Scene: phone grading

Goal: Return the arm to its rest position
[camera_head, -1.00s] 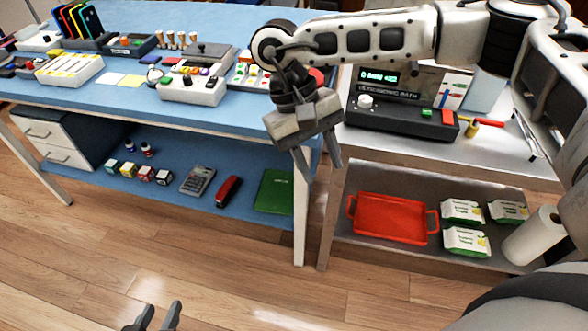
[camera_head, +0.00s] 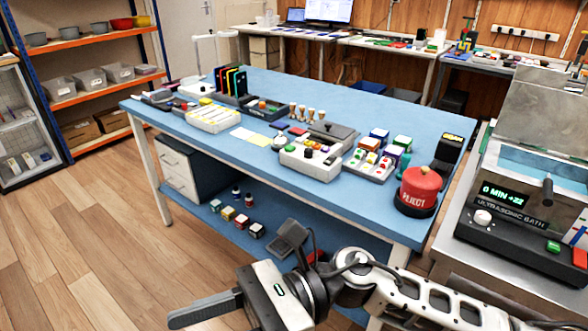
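My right arm comes in from the lower right, low in front of the blue table (camera_head: 330,85). Its gripper (camera_head: 200,311) points left near the bottom edge of the head view, over the floor in front of the table. Its fingers are seen nearly edge-on and look open, with nothing visible between them. The gripper is clear of the tabletop and its items. My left gripper is out of view.
The ultrasonic bath (camera_head: 510,235) is on the metal bench at right. Cubes (camera_head: 242,221) and a calculator (camera_head: 290,238) sit on the lower shelf. Wooden floor (camera_head: 90,235) is free at left.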

